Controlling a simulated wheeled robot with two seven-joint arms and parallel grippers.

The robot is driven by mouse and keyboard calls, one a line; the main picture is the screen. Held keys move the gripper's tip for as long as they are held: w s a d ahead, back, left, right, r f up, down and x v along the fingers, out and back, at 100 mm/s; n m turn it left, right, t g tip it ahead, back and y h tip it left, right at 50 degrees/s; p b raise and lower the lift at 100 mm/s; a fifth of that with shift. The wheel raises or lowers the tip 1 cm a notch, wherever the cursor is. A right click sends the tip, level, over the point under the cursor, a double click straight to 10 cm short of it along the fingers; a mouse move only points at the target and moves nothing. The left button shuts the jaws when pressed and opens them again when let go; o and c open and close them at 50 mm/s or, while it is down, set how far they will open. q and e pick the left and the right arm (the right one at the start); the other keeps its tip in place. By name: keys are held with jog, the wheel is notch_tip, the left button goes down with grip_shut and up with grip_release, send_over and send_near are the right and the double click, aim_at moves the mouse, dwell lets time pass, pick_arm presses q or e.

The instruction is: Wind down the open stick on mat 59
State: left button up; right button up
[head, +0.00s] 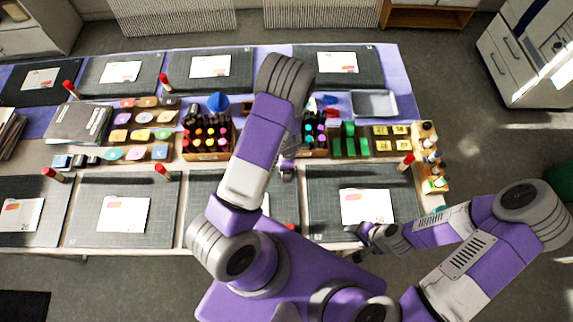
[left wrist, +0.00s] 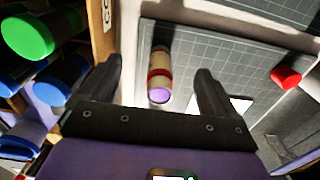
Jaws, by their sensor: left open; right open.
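An open glue stick (left wrist: 160,76) with a beige body, a red band and a purple tip shows in the left wrist view, its purple end towards the camera. It is on a grey gridded mat (left wrist: 218,52). My left gripper (left wrist: 160,68) is open, with one finger on each side of the stick and a gap to both. A red cap (left wrist: 286,76) is on the mat to the right. In the head view my left arm hides most of this mat (head: 205,190); its number is not readable. My right gripper (head: 368,240) is open and empty at the front table edge.
Crates of colour-capped bottles (head: 206,138) stand just behind the mat; a green cap (left wrist: 28,36) is close to my left gripper. Other mats (head: 130,180) hold white cards and red-capped sticks (head: 163,171). A wooden rack (head: 432,190) stands at the right end.

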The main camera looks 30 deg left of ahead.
pick_arm(q)
jog(key=shift+r+p, duration=2.7)
jog(key=shift+r, duration=0.35)
